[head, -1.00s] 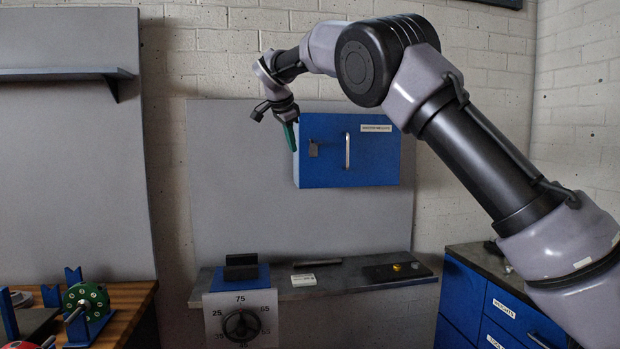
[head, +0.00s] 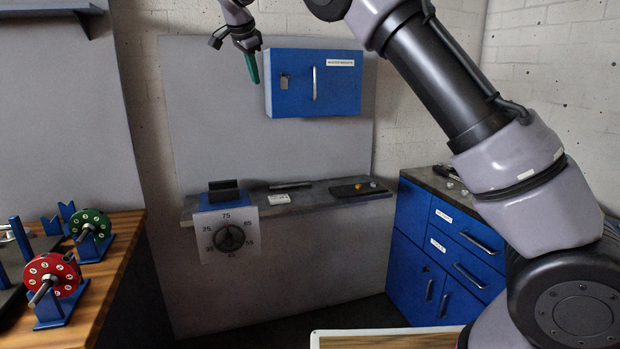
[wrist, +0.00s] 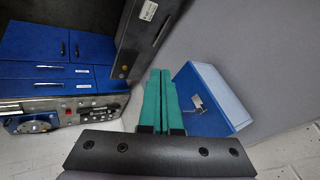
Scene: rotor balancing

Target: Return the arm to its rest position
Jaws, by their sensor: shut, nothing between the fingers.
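My gripper (head: 252,68) is raised in front of the grey wall panel, just left of the blue wall cabinet, with its green fingers pointing down. In the wrist view its two green fingers (wrist: 160,98) lie side by side, shut and empty. The blue wall cabinet (head: 340,95) shows its closed door with a handle and a padlock; in the wrist view it appears right of the fingers (wrist: 205,98). My arm is bent, and its upper part leaves the top of the head view.
A shelf (head: 330,200) below holds a dark block, a white item and a dark tray. A dial (head: 230,238) hangs at its front. Blue drawers (head: 450,240) stand right. A wooden bench (head: 118,250) at left bears a red rotor (head: 66,277) and a green rotor (head: 97,222).

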